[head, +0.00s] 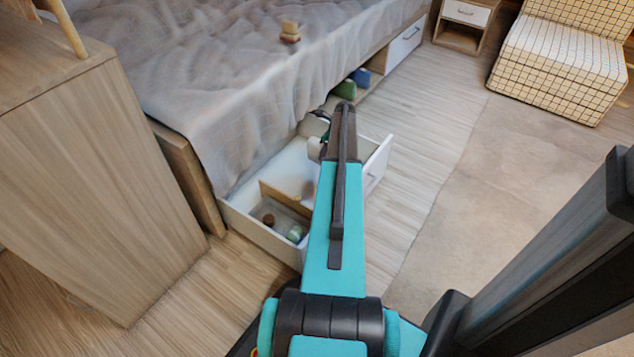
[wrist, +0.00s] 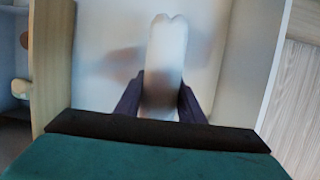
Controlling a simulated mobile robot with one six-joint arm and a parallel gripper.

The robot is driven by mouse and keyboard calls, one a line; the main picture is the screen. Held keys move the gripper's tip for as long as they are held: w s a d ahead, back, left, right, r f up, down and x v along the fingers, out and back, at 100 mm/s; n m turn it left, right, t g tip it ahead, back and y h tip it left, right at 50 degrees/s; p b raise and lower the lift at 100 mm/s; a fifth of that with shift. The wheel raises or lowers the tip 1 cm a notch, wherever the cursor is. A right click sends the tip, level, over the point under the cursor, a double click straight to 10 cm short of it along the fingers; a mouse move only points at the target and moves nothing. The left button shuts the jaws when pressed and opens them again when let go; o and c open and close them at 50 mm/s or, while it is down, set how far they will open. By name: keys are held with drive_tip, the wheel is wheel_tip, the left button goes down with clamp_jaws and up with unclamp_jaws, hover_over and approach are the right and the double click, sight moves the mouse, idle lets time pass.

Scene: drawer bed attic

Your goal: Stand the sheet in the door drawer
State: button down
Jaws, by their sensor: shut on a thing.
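The open drawer (head: 247,226) sticks out from under the bed, with a wooden divider (head: 284,200) across it. In the wrist view the drawer floor (wrist: 100,75) and the divider (wrist: 57,65) show below my gripper. My gripper (wrist: 160,90) is shut on a pale, narrow, rolled or folded thing, seemingly the sheet (wrist: 166,55). It is over the larger compartment, beyond the divider in the head view. A soft shadow lies on the drawer floor; I cannot tell whether the sheet touches it. In the head view my arm hides most of the gripper and sheet.
The near compartment holds a brown item (head: 268,219) and a green-topped item (head: 296,233). A wooden cabinet (head: 100,190) stands at left. Small blocks (head: 290,32) lie on the bed (head: 220,70). A green item (head: 346,90) sits in an open bay.

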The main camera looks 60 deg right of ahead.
drive_tip(key=shift+f+b, duration=0.7)
drive_tip(key=shift+f, duration=1.3)
drive_tip(key=shift+f+b, duration=1.1)
drive_tip(key=shift+f, duration=1.4)
drive_tip(key=shift+f, duration=0.1)
drive_tip(key=c, duration=1.2)
unclamp_jaws()
drive_tip(key=p+v, duration=0.5)
drive_tip(key=v, duration=0.7)
